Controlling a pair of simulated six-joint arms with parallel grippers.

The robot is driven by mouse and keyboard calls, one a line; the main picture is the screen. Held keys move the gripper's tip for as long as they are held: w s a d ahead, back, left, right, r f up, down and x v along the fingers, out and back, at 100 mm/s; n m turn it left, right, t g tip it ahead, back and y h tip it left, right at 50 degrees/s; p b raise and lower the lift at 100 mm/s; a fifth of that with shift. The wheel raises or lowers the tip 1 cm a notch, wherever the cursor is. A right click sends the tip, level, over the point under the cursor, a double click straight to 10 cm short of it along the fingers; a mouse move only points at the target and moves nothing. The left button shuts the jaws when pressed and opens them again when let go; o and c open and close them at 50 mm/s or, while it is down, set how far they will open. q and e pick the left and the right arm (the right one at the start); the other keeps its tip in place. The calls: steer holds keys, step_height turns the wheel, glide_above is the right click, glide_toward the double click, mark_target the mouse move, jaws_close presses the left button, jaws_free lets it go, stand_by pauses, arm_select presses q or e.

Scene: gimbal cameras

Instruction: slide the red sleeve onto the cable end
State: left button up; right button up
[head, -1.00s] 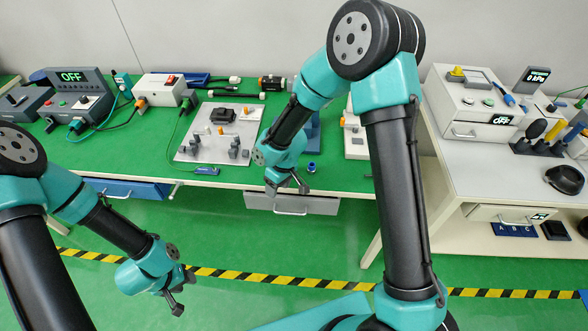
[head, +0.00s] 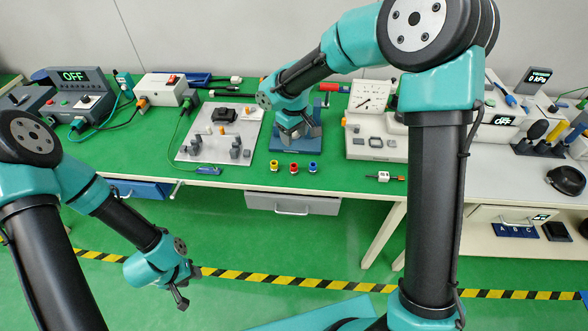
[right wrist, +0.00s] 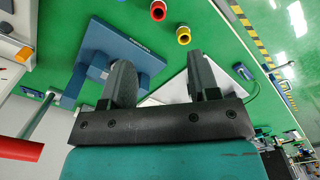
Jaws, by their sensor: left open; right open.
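The red sleeve (head: 294,167) is a small ring standing on the green table near its front edge. It sits between a yellow sleeve (head: 275,164) and a blue sleeve (head: 313,167). In the right wrist view the red sleeve (right wrist: 158,10) is at the top edge, beyond my fingers. My right gripper (head: 299,136) is open and empty, above a blue stand (head: 312,143) behind the sleeves; both fingers also show in the wrist view (right wrist: 163,78). My left gripper (head: 182,290) is open and empty, in front of the table. I cannot tell which cable end is meant.
A grey board with blocks (head: 190,152) lies left of the sleeves. A gauge box (head: 372,103) stands to the right. Several black cables lie at the back. The table around the sleeves is clear.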

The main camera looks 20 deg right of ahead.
glide_above(294, 166)
steer(key=s, duration=0.2)
steer(key=f, duration=1)
steer(key=shift+w+a+f, duration=0.15)
steer(key=shift+w+f, duration=0.05)
steer(key=shift+w, duration=0.05)
steer(key=shift+w+f, duration=0.15)
steer(key=shift+f, duration=1.2)
steer(key=shift+w+f, duration=0.15)
steer(key=shift+f, duration=1.15)
steer(key=c, duration=1)
